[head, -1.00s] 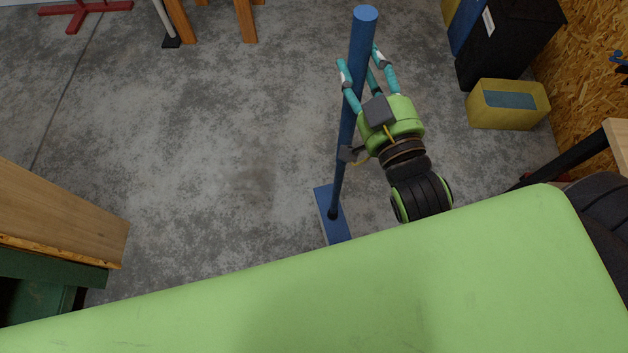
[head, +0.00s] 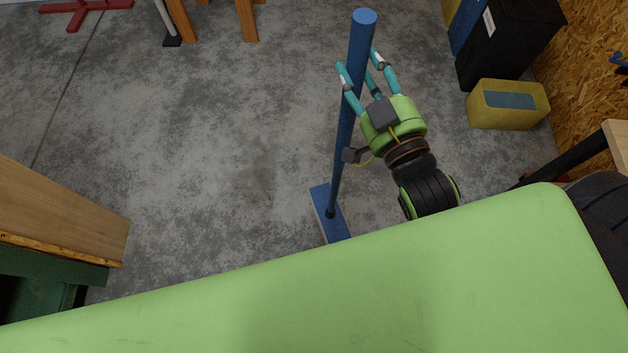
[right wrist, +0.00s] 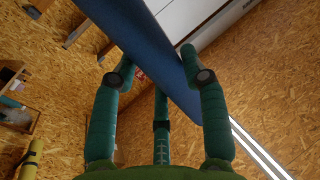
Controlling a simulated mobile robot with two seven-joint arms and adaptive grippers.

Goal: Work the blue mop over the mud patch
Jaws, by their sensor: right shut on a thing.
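The blue mop stands tilted in the head view, its long handle (head: 344,135) rising from a flat blue head (head: 323,205) on the concrete floor. My right gripper (head: 361,62) is shut around the upper handle, just below its top end. In the right wrist view the blue handle (right wrist: 150,50) crosses between the teal fingers (right wrist: 157,62). A faint darker smudge, which looks like the mud patch (head: 261,172), lies on the floor left of the mop head, apart from it. Its edges are hard to make out. My left gripper is not in view.
A wooden-topped green bench (head: 60,215) stands at the left. A yellow box (head: 507,104) and a black bin (head: 508,40) stand at the right by the chipboard wall. Orange wooden legs (head: 245,20) and a red stand (head: 86,10) are at the back. The floor's middle is open.

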